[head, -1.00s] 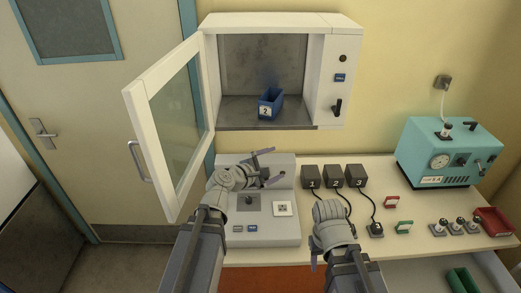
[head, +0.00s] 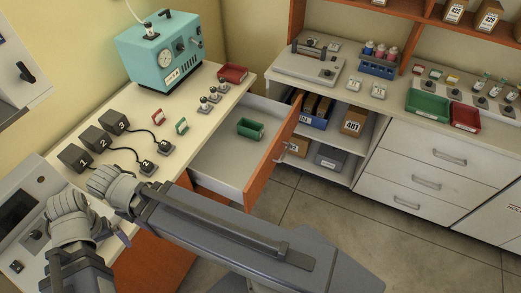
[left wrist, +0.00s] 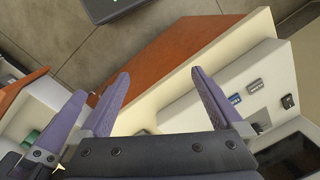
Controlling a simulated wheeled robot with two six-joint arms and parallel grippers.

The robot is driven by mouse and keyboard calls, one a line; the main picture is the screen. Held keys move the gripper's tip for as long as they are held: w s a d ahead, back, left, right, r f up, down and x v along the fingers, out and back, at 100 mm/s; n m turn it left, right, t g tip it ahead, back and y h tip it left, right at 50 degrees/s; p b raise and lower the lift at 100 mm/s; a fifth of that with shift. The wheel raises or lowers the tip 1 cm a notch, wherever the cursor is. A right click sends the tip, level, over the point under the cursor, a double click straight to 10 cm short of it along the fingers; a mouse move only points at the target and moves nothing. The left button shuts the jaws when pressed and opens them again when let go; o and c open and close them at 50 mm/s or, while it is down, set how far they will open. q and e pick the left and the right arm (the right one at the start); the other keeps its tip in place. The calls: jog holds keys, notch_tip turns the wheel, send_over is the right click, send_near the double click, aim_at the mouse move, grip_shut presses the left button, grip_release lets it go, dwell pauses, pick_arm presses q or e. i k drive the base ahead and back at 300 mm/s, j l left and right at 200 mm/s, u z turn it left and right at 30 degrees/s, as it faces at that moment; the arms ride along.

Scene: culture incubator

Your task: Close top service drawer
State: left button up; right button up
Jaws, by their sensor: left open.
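The open drawer (head: 215,165) sticks out from under the white counter, with a white inside and an orange front (head: 272,152). A green bin (head: 250,128) lies inside it. In the left wrist view the drawer's orange front (left wrist: 14,88) and part of the green bin (left wrist: 29,138) show at the left edge. My left gripper (head: 115,232) is open and empty near the counter's front edge, left of the drawer and apart from it. Its purple fingers also show in the left wrist view (left wrist: 160,80). My right arm crosses the lower middle; its gripper is not visible.
On the counter (head: 172,110) stand three numbered black blocks (head: 113,122), a teal machine (head: 163,52) and a red tray (head: 232,72). A second bench with drawers (head: 430,160) and shelves stands at right. Bare floor (head: 330,215) lies between the benches.

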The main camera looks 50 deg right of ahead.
aim_at(233, 166)
jog(key=i+z, duration=0.1)
jog(key=z, duration=1.85)
jog(key=i+l, duration=0.35)
jog(key=i+l+u, duration=0.15)
jog(key=i+l, duration=0.2)
jog(key=l, duration=0.1)
